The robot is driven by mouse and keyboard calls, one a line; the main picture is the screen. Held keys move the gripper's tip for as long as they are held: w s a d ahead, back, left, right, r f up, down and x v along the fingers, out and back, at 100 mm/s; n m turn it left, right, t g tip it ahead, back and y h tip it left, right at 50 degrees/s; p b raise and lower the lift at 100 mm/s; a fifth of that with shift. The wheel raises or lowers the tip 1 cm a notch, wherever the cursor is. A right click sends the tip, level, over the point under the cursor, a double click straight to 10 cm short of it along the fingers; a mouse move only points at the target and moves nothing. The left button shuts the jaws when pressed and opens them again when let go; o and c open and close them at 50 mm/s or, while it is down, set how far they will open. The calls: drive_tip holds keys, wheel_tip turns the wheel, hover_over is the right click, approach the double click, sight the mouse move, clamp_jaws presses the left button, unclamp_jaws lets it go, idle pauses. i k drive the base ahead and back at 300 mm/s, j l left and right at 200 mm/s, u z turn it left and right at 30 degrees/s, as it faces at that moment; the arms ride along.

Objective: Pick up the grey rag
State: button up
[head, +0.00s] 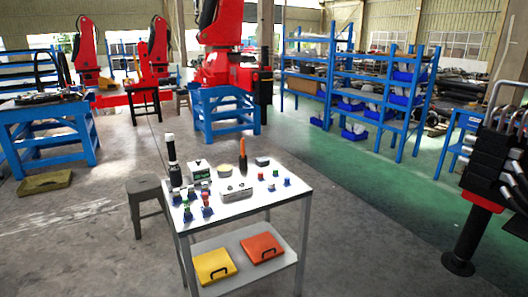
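No grey rag can be made out for certain in the head view. A white-topped table (285,204) stands in the middle foreground with several small things on it. A small dark grey item (262,161) lies near its back edge, too small to identify. A grey box-like item (236,194) sits near the middle of the tabletop. My gripper is not in view.
A black cylinder (173,160) and an orange-and-black upright tool (243,158) stand on the table. Yellow (214,265) and orange (262,247) cases lie on its lower shelf. A grey stool (146,188) stands left. Open floor lies right, before a black-and-red stand (483,200).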

sight(263, 161)
drive_tip(key=i+l+z, duration=0.35)
drive_tip(key=i, duration=0.5)
drive_tip(key=i+l+z, duration=0.2)
drive_tip(key=i+z, duration=0.2)
drive_tip(key=i, duration=0.45)
drive_tip(key=i+j+z, duration=0.1)
drive_tip(key=i+z, duration=0.25)
drive_tip(key=i, duration=0.5)
drive_tip(key=i+u, duration=0.25)
drive_tip(key=u, duration=0.15)
drive_tip(key=i+u, duration=0.55)
drive_tip(key=u, duration=0.3)
drive_tip(key=i+l+u, duration=0.2)
drive_tip(key=u, duration=0.2)
drive_tip(key=i+l+u, duration=0.2)
drive_tip(key=u, duration=0.2)
drive_tip(key=i+u, duration=0.2)
drive_tip(key=u, duration=0.25)
drive_tip(key=i+u, duration=0.2)
drive_tip(key=u, duration=0.25)
drive_tip(key=i+l+u, duration=0.15)
drive_tip(key=u, duration=0.3)
drive_tip(key=i+l+u, duration=0.2)
drive_tip(key=u, duration=0.25)
drive_tip(key=i+l+u, duration=0.1)
drive_tip(key=u, duration=0.35)
drive_tip(key=l, duration=0.1)
